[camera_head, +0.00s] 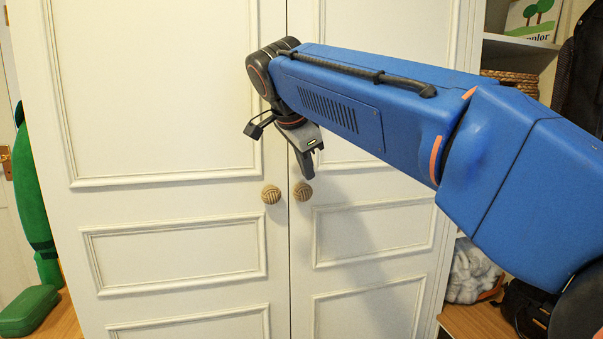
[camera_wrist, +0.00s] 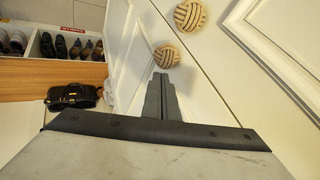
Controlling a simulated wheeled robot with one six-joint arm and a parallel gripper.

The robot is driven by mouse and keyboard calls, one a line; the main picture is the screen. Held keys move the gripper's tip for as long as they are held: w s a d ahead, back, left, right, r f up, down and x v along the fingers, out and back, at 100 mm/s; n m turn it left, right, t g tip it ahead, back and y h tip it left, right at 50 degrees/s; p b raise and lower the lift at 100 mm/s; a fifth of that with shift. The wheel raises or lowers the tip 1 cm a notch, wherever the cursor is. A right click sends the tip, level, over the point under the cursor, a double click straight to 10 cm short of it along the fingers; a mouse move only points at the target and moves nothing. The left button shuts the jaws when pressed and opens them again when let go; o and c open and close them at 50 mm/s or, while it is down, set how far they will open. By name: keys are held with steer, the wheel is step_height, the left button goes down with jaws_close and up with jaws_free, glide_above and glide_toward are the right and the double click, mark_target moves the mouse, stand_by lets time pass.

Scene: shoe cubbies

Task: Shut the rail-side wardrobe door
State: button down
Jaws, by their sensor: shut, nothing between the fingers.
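The white wardrobe has a left door (camera_head: 185,200) and a right door (camera_head: 375,198). The right door stands beside the shelves and a hanging dark garment. They meet along a dark seam and look flush or nearly so; I cannot tell if a small gap remains. Woven round knobs sit either side of the seam: the left knob (camera_head: 271,194) and the right knob (camera_head: 303,191). Both knobs also show in the wrist view, left (camera_wrist: 190,15) and right (camera_wrist: 166,57). My gripper (camera_head: 306,172) is shut and empty, pointing down in front of the right door, its tips close to the right knob. Contact is unclear.
Open shelves (camera_head: 520,45) with a basket (camera_head: 510,83) stand at the right, partly behind my arm. Shoe cubbies (camera_wrist: 62,42) and a black bag (camera_wrist: 72,96) show in the wrist view. A green object (camera_head: 32,190) stands at the far left.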

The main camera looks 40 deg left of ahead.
steer(key=v, duration=0.8)
steer(key=shift+s, duration=0.3)
steer(key=w+d+f+n, duration=0.1)
steer(key=w+d, duration=0.3)
steer(key=d, duration=0.6)
steer(key=w+d+f+n+h, duration=0.15)
steer(key=w+d, duration=0.25)
steer(key=d, duration=0.6)
steer(key=w+d+f, duration=0.2)
steer(key=w+d, duration=0.2)
steer(key=d, duration=0.6)
steer(key=d+f+g, duration=0.1)
steer(key=d+f, duration=0.3)
steer(key=d, duration=0.8)
steer(key=s+d+f+n, duration=0.1)
steer(key=s+d+f, duration=0.15)
steer(key=d, duration=0.25)
steer(key=s+d+f, duration=0.2)
steer(key=d+f, duration=0.1)
steer(key=d, duration=0.3)
steer(key=s+d+f+n, duration=0.1)
steer(key=s+d+f, duration=0.7)
steer(key=f, duration=0.4)
steer(key=s+d+f+g, duration=0.1)
steer(key=s+d+f, duration=0.8)
steer(key=s+f, duration=0.2)
steer(key=shift+f+n+h, duration=0.35)
steer(key=shift+f, duration=0.15)
